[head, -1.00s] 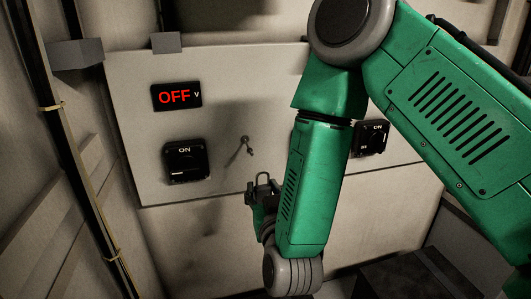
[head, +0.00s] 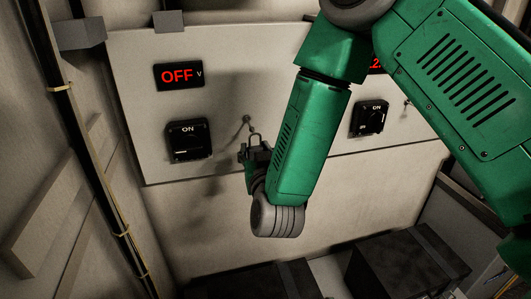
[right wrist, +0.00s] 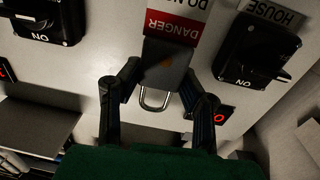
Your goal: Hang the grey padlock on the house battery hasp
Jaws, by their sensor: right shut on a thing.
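My right gripper (head: 256,160) is shut on the grey padlock; in the right wrist view its two fingers (right wrist: 160,92) flank the padlock body (right wrist: 166,66). The padlock's shackle (head: 254,138) points up in the head view and stands just below a small metal hasp (head: 246,120) on the panel. Whether shackle and hasp touch, I cannot tell. The hasp is right of the left switch (head: 187,141), which the right wrist view shows under a HOUSE label (right wrist: 272,12). I cannot make out the hasp in the wrist view. My left gripper is not in view.
A red-topped DANGER tag (right wrist: 178,24) shows beside the padlock body. A red OFF display (head: 179,76) is above the house switch. A second switch (head: 369,118) and small fitting (head: 407,102) are to the right. Dark boxes (head: 410,263) stand below.

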